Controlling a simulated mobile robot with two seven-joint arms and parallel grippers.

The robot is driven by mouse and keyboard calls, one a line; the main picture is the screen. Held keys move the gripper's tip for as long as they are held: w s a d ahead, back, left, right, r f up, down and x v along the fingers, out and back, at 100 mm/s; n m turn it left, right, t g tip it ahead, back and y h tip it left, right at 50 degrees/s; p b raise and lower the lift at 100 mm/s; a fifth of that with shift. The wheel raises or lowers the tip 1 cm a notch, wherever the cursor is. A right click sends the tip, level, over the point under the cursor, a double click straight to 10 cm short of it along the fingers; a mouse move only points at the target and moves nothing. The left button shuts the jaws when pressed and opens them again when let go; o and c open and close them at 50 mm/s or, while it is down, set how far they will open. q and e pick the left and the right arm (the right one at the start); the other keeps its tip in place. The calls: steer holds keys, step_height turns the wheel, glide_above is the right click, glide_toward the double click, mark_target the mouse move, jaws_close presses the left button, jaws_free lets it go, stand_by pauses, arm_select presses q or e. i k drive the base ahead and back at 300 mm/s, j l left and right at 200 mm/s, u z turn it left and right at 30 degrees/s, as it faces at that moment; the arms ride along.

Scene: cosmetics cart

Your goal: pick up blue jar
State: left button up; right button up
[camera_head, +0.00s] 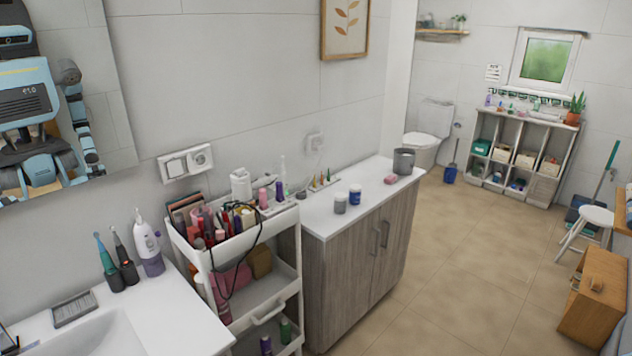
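The blue jar (355,194) stands upright on the white top of the wooden cabinet (322,226), near its front edge. It is small, dark blue, with what looks like a white band or label. A grey jar (340,203) stands close to its left. Neither of my grippers shows directly in the head view. A robot's reflection shows in the mirror at the left, but no gripper state can be read from it.
The white cosmetics cart (275,230), full of bottles and a dangling black cable, stands left of the cabinet. A grey pot (403,161) and a pink item (390,179) share the cabinet top. The tiled floor (450,270) right of the cabinet is clear.

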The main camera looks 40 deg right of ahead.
mark_target(354, 195)
steer(key=i+l, duration=0.1)
steer(key=l, duration=0.35)
steer(key=i+l+z, duration=0.15)
steer(key=l, duration=0.7)
steer(key=i+l+z, duration=0.1)
steer(key=l, duration=0.3)
steer(key=i+l, duration=0.2)
steer(key=l, duration=0.25)
steer(key=z, duration=0.05)
